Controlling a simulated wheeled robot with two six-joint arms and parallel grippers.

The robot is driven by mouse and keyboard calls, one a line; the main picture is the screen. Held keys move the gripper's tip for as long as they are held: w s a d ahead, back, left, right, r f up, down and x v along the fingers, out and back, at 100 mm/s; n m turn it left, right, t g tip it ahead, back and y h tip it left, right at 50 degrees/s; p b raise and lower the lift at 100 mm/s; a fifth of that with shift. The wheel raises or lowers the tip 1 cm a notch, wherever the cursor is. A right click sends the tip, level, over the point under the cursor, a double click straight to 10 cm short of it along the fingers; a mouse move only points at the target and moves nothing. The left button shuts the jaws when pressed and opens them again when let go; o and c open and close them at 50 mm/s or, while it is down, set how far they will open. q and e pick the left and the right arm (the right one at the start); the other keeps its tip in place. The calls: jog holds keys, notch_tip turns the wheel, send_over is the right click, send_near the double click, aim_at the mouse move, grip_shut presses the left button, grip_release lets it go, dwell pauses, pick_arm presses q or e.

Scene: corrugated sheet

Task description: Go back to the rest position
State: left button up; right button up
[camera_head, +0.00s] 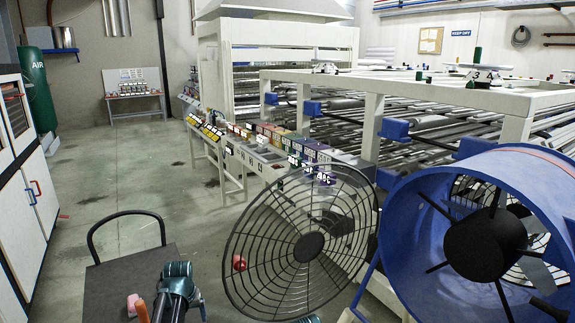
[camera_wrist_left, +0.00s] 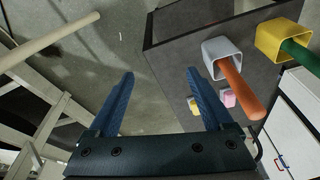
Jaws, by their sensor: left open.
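My left gripper (camera_wrist_left: 163,100) is open in the left wrist view. Its two blue fingers stand wide apart with nothing between them, over the grey floor beside the edge of a dark table. In the head view a teal and black part of my arm shows at the bottom, next to the dark table (camera_head: 105,278). I cannot make out any fingertips there. Another teal part shows only slightly at the bottom edge. My right gripper is not clearly in view.
A white square holder with an orange rod (camera_wrist_left: 237,85), a yellow holder with a green rod (camera_wrist_left: 300,55) and small blocks lie near the gripper. A large fan (camera_head: 485,240) with its round guard (camera_head: 262,262) stands at right. Floor (camera_head: 120,165) is clear at left.

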pick_arm(q)
jog(key=s+d+m+g, duration=0.1)
jog(key=s+d+m, duration=0.1)
jog(key=s+d, duration=0.5)
jog(key=s+d+m+g, duration=0.1)
jog(key=s+d, duration=0.4)
jog(key=s, duration=0.5)
jog(key=s+d+f+m+b, duration=0.4)
jog(key=s+d+f+b, duration=0.1)
jog(key=d+f+b, duration=0.6)
notch_tip(320, 180, up, 18)
jog(key=p, duration=1.8)
jog(key=shift+d+g+p, duration=0.15)
jog(key=shift+g+p, duration=0.15)
